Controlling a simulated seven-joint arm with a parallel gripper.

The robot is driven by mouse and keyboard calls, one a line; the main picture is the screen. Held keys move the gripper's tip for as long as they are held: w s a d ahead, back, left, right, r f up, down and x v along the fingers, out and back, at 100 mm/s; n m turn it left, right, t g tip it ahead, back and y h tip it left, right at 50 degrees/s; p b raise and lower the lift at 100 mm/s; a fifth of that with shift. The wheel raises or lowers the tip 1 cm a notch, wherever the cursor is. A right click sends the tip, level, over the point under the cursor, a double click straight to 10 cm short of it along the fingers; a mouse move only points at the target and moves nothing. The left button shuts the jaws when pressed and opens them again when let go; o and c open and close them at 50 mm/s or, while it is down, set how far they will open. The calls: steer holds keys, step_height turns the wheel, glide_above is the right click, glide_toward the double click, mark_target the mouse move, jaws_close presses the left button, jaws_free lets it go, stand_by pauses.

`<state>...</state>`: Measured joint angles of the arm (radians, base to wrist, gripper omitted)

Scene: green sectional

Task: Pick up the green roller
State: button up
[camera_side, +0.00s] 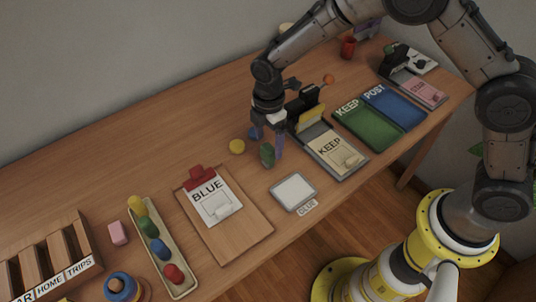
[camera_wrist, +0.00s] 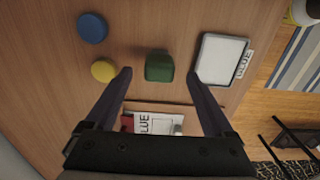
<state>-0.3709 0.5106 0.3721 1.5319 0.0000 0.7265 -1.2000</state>
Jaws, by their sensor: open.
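A small dark green piece with rounded edges, which looks like the green roller (camera_side: 267,157), stands on the wooden table below my gripper (camera_side: 268,147) in the side view. In the wrist view the green roller (camera_wrist: 159,66) lies just beyond the tips of my gripper (camera_wrist: 159,75), about midway between them. My gripper points down, open and empty. Its fingers show on either side of the green piece; I cannot tell their exact height above the table.
A yellow disc (camera_side: 237,146) and a blue disc (camera_wrist: 92,28) lie close by. A pale framed pad (camera_side: 293,192) and a BLUE clipboard (camera_side: 224,210) lie nearer the front. A KEEP board (camera_side: 337,155) is at the right. A tray (camera_side: 180,288) of coloured pieces is at the left.

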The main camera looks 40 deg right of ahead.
mark_target(268, 147)
step_height(268, 147, down, 5)
steer(key=shift+r, duration=0.1)
jaws_close()
stand_by(0.5)
steer(key=shift+r, duration=0.1)
steer(key=shift+w+r, duration=0.1)
steer(key=shift+r, duration=0.45)
step_height(268, 147, up, 2)
steer(key=shift+r, duration=0.2)
steer(key=s+d+r, duration=0.5)
steer(key=s+r, duration=0.4)
steer(key=s, duration=0.4)
steer(key=shift+r, duration=0.15)
